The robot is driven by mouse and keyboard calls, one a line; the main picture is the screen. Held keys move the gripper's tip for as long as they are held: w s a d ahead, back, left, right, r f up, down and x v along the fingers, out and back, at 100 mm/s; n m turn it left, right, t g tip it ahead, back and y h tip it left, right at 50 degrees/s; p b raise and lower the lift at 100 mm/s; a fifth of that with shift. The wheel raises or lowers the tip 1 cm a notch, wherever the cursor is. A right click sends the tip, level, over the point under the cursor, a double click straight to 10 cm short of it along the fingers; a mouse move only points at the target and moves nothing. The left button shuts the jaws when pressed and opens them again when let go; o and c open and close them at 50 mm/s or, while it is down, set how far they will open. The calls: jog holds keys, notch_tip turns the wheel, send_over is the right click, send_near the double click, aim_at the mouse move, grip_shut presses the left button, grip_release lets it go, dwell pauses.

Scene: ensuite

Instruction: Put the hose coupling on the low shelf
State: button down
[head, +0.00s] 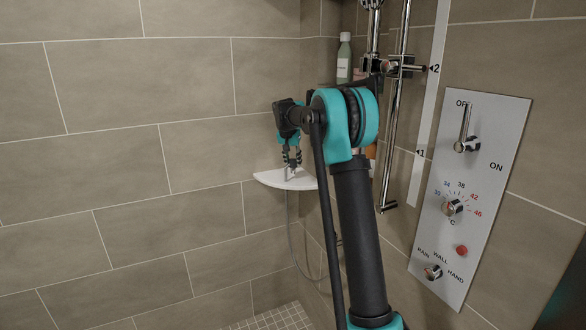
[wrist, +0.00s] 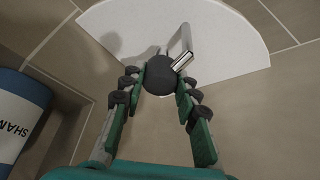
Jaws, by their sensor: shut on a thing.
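The hose coupling shows in the wrist view as a dark grey rounded piece (wrist: 160,74) with a bright metal part beside it. My gripper (wrist: 160,80) is shut on the dark rounded piece, one finger on each side. In the head view my gripper (head: 292,163) is over the white low corner shelf (head: 270,179), pointing down. The shelf also fills the upper part of the wrist view (wrist: 115,25), behind the coupling, with a faint shadow on it. I cannot tell whether the coupling touches the shelf.
A blue and white bottle (wrist: 20,110) stands at the left in the wrist view. A green bottle (head: 344,58) stands higher up. A chrome riser rail (head: 396,120) and a control panel (head: 465,195) are at the right. A thin hose (head: 288,225) hangs below the shelf.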

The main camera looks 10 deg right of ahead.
aim_at(293, 167)
jog(key=shift+f, duration=1.45)
jog(key=c, duration=1.1)
grip_release()
jog(key=shift+f, duration=0.15)
jog(key=shift+c, duration=0.2)
jog(key=v, duration=1.2)
jog(key=s+d+f+n, duration=0.1)
jog(key=s+d+f, duration=0.1)
jog(key=s+f, duration=0.7)
jog(key=s+d+f+n+y, duration=0.1)
jog(key=s+f, duration=0.8)
jog(key=s, duration=1.3)
jog(key=s+d+f+n+y, duration=0.1)
jog(key=s+d+f+n, duration=0.2)
jog(key=s+f, duration=0.6)
jog(key=s, duration=0.7)
jog(key=shift+s, duration=0.25)
jog(key=shift+f, duration=0.1)
